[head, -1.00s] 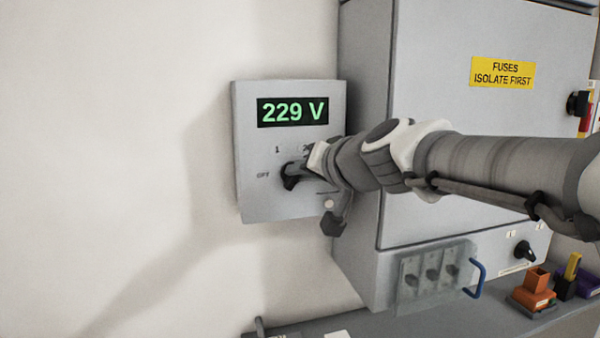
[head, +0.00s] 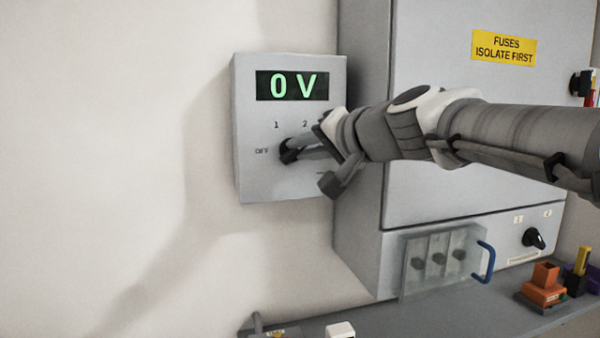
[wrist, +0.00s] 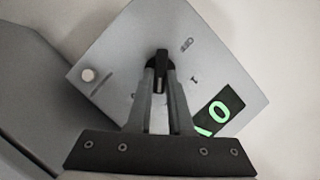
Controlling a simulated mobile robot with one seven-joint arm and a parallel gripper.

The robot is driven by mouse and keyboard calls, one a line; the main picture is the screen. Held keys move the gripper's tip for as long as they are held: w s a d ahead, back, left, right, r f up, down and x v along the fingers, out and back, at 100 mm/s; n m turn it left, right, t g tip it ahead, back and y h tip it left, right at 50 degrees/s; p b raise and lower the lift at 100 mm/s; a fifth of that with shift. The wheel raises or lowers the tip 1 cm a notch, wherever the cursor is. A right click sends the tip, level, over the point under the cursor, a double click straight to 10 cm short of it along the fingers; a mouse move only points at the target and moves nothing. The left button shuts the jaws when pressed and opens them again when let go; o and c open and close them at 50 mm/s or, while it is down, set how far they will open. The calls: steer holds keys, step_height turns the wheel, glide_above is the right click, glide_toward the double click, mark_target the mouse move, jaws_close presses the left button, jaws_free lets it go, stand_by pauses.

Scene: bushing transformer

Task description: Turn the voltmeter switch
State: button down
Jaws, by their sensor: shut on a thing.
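The voltmeter (head: 250,110) is a light grey box on the wall in the head view, and its green display (head: 292,86) reads 0 V. Its black rotary switch (head: 287,150) sits below the display, near the marks OFF, 1 and 2. My gripper (head: 290,148) reaches in from the right and is shut on the switch. In the wrist view the black switch (wrist: 161,72) is between my two fingertips (wrist: 160,66). The voltmeter panel (wrist: 225,75) looks tilted there, with part of its display hidden. The fingers partly hide the switch and some of its marks.
A large grey cabinet (head: 430,190) with a yellow FUSES ISOLATE FIRST label (head: 504,47) stands right of the voltmeter. A clear cover with a blue handle (head: 487,262) is low on it. A shelf (head: 400,318) holds orange items (head: 543,285). The wall at left is clear.

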steer(key=m+y+b, duration=0.1)
steer(key=m+b, duration=0.1)
steer(key=b, duration=0.1)
steer(key=f+m+y+b, duration=0.1)
steer(key=m+b, duration=0.1)
steer(key=b, duration=0.2)
steer(key=shift+d+f+t, duration=0.15)
steer(key=shift+t, duration=0.25)
steer(key=m+b, duration=0.2)
steer(key=b, duration=0.1)
steer(key=shift+t+y, duration=0.3)
steer(key=shift+m, duration=0.5)
steer(key=c, duration=0.8)
jaws_free()
steer(key=shift+r, duration=0.2)
steer(key=v, duration=0.8)
steer(key=p+v, duration=0.1)
steer(key=v, duration=0.8)
steer(key=shift+s+d+f, duration=0.1)
steer(key=shift+d+f, duration=0.1)
steer(key=shift+f, duration=0.05)
